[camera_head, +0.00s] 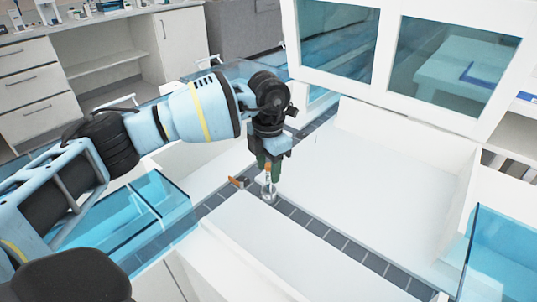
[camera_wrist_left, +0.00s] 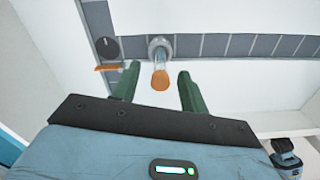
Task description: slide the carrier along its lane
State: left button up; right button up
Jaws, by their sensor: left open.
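The carrier (camera_head: 268,193) is a small round metallic holder on the dark segmented lane (camera_head: 345,244). It holds an upright clear tube with an orange cap (camera_wrist_left: 160,81). In the left wrist view the carrier (camera_wrist_left: 160,46) sits on the lane (camera_wrist_left: 240,45), just beyond my fingertips. My left gripper (camera_head: 269,162) is above the carrier and points down. In the left wrist view its green fingers (camera_wrist_left: 158,85) are open on either side of the capped tube, with gaps on both sides. My right gripper is in neither view.
An orange lever (camera_head: 238,182) stands beside the track close to the carrier; it also shows in the left wrist view (camera_wrist_left: 110,67) by a dark round disc (camera_wrist_left: 106,48). White raised panels flank the lane. Blue clear guards (camera_head: 499,255) and a framed window hood (camera_head: 400,50) stand around it.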

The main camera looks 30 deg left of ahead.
pick_arm(q)
jog(key=shift+f, duration=0.65)
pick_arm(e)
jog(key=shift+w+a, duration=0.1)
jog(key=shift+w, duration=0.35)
